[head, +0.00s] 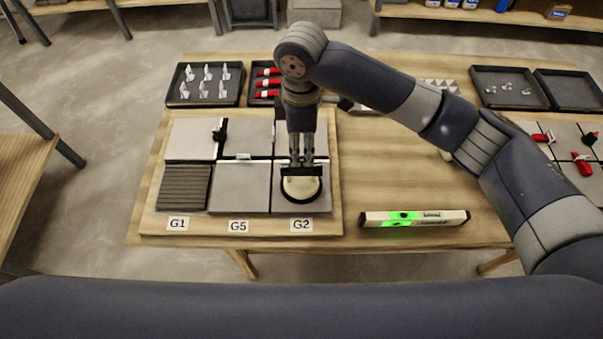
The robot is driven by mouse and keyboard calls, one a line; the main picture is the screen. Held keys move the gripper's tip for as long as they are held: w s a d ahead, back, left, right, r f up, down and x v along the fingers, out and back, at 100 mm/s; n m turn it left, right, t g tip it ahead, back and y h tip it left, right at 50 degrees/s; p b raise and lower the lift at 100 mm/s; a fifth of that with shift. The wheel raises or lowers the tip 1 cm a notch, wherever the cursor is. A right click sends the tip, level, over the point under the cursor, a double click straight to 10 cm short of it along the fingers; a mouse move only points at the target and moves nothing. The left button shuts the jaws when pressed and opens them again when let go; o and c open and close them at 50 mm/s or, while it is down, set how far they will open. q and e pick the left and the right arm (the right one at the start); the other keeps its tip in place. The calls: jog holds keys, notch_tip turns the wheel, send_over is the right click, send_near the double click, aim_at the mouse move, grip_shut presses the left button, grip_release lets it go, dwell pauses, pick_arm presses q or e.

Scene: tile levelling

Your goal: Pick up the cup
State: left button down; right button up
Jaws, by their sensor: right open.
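The cup appears to be a round cream-coloured suction cup (301,190) with a dark rim. It sits on the grey tile above the G2 label. My right gripper (301,168) reaches down from above, with its fingertips at the back and top of the cup. The gripper is open, and its fingers hide part of the cup. Whether the fingers touch the cup is hard to tell. My left gripper is not in view.
Grey tiles with spacers lie on a wooden board (152,222). A level with green vials (414,218) lies to the right. Trays of white clips (206,84) and red wedges (267,84) stand behind. Bare table lies right of the board.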

aim_at(301, 164)
notch_tip(301, 164, down, 4)
jog(key=shift+s+f+p, duration=0.15)
jog(key=shift+p, duration=0.15)
notch_tip(301, 164, down, 4)
jog(key=shift+s+f+p, duration=0.1)
jog(key=shift+p, duration=0.75)
jog(key=shift+f, duration=0.5)
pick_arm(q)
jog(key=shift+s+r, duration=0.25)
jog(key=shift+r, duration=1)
pick_arm(e)
jog(key=shift+a, duration=0.1)
grip_shut()
